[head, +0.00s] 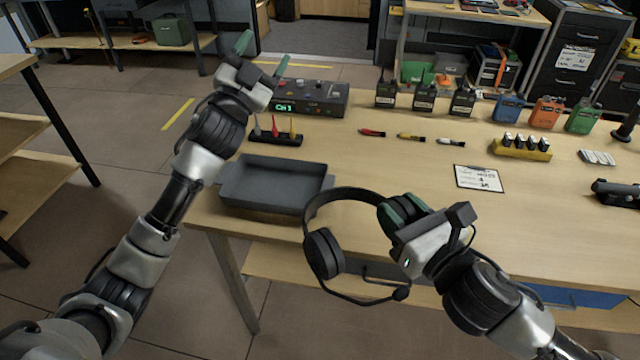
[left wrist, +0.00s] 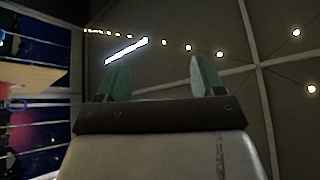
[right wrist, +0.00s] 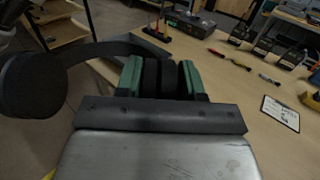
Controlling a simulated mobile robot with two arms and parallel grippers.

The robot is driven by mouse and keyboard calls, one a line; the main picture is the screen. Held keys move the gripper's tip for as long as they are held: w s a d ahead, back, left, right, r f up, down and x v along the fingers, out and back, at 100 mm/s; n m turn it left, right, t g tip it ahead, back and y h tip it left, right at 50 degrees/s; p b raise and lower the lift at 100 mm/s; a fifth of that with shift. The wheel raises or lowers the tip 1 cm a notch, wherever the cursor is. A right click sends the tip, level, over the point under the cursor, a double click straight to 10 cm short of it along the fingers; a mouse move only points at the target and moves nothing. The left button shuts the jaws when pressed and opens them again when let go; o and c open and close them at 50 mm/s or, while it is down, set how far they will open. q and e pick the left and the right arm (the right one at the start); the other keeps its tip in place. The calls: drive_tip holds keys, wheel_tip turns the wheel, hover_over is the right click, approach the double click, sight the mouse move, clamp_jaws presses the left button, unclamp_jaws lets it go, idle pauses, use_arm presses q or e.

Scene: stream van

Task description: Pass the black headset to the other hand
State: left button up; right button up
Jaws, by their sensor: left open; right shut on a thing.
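The black headset (head: 322,252) is held in the air in front of the table's near edge in the head view. My right gripper (head: 402,212) is shut on one of its ear cups. The other ear cup and the headband hang to the left, with the microphone boom below. In the right wrist view, the headset (right wrist: 35,85) reaches left from between the green fingers of the right gripper (right wrist: 160,78). My left gripper (head: 262,56) is open and empty, raised at the upper left, well apart from the headset. The left wrist view shows its fingers (left wrist: 165,78) spread with nothing between them.
A grey tray (head: 272,205) sits at the table's left corner, just behind the headset. A control box (head: 310,97), several radios (head: 424,95), markers (head: 411,137) and a white card (head: 478,178) lie on the table (head: 375,165). The air left of the table is free.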

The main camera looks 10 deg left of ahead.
use_arm(q)
drive_tip(key=s+d+r+m+g+h, duration=0.35)
drive_tip(key=d+m+h, duration=0.3)
drive_tip(key=m, duration=0.25)
drive_tip(key=s+d+r+m+g+h, duration=0.3)
drive_tip(key=d+r+m+g+h, duration=0.25)
drive_tip(key=m+h, duration=0.3)
drive_tip(key=s+d+m+g, duration=1.1)
drive_tip(key=m+g, duration=0.4)
drive_tip(key=m, duration=0.3)
drive_tip(key=s+d+f+m+g+y, duration=0.35)
drive_tip(key=s+m+y, duration=0.25)
drive_tip(key=m, duration=0.2)
drive_tip(key=m+t+y, duration=0.4)
drive_tip(key=m+y, duration=0.6)
drive_tip(key=y, duration=0.5)
approach(320, 247)
drive_tip(key=shift+w+f, duration=0.9)
drive_tip(key=shift+w, duration=0.1)
drive_tip(key=shift+a+f+t, duration=0.2)
drive_tip(key=shift+t, duration=0.05)
drive_tip(key=shift+f, duration=0.35)
wheel_tip(320, 247, down, 11)
drive_tip(key=shift+w+r, duration=0.1)
